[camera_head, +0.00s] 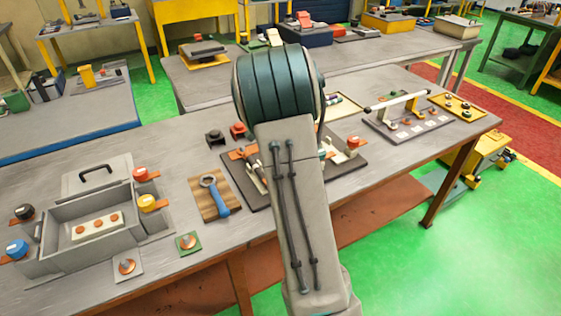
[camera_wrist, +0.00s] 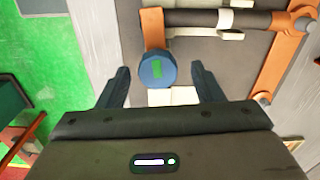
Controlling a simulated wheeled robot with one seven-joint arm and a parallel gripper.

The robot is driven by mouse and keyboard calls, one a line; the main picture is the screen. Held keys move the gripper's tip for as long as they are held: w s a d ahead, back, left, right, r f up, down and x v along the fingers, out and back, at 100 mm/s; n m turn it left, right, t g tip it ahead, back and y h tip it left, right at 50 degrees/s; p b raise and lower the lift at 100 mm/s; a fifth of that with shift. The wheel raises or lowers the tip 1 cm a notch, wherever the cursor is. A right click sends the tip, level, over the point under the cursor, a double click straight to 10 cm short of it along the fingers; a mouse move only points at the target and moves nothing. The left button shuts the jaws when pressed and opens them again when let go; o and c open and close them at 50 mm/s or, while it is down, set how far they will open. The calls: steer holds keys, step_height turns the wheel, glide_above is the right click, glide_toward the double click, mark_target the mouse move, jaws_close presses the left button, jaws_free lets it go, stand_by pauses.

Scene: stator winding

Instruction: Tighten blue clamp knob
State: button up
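A round blue clamp knob (camera_wrist: 151,74) with a green mark on top shows in the wrist view. It sits at the end of an orange bracket (camera_wrist: 153,28). My gripper (camera_wrist: 160,70) is open, with one dark finger on each side of the knob. A gap shows between the knob and each finger. I cannot tell whether the fingertips are level with it or above it. In the head view my arm hides the gripper and this knob. Another blue knob (camera_head: 17,248) shows at the far left of the head view, beside the grey box.
A dark rod (camera_wrist: 205,18) and another orange bracket (camera_wrist: 282,55) lie close by in the wrist view. In the head view, a dark fixture plate (camera_head: 232,168) lies partly behind my arm. A wrench (camera_head: 214,190) on a wooden board and a grey open box (camera_head: 62,262) stand left.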

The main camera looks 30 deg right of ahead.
step_height(320, 180, up, 14)
steer(key=shift+b, duration=0.4)
steer(key=shift+f, duration=0.1)
stand_by(0.4)
steer(key=s+a+f+n+t, duration=0.1)
steer(key=s+a+n, duration=0.7)
steer(key=s, duration=0.5)
steer(key=s+a+f+n+t, duration=0.2)
steer(key=s+a+n, duration=0.6)
steer(key=s, duration=0.4)
steer(key=shift+s+f+n, duration=0.2)
steer(key=shift+s+n, duration=0.1)
steer(key=shift+s, duration=0.1)
